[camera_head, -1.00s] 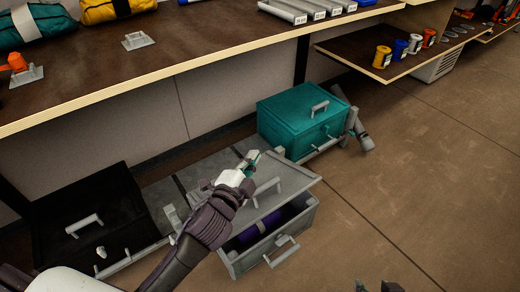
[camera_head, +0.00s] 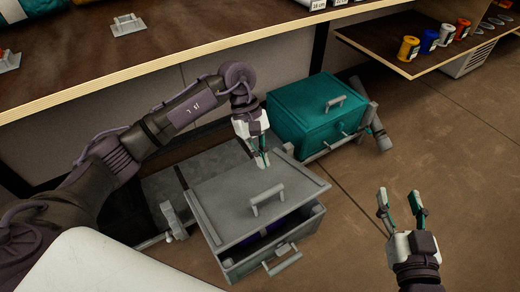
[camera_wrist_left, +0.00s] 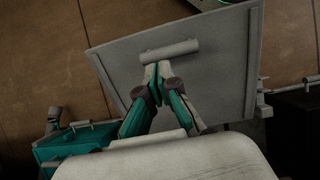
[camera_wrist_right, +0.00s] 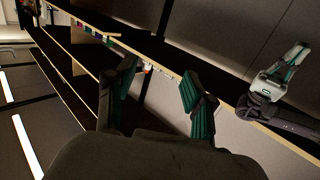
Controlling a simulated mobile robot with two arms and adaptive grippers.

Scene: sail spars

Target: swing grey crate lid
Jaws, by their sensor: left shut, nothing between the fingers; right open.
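The grey crate (camera_head: 262,262) stands on the floor below the workbench. Its grey lid (camera_head: 225,195) is tilted slightly open, with a dark gap at the front and a bit of purple showing inside. The lid handle (camera_head: 268,197) is on its top. My left gripper (camera_head: 262,163) is shut and empty, its tips at the back part of the lid, behind the handle. In the left wrist view its tips (camera_wrist_left: 157,68) are close to the lid handle (camera_wrist_left: 170,50); I cannot tell if they touch the lid. My right gripper (camera_head: 401,192) is open and empty over the floor at right.
A teal crate (camera_head: 305,112) with a closed lid stands behind and to the right. The workbench edge (camera_head: 150,77) runs above the crates, close to my left arm. A lower shelf (camera_head: 385,50) holds several spools. The floor at right is clear.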

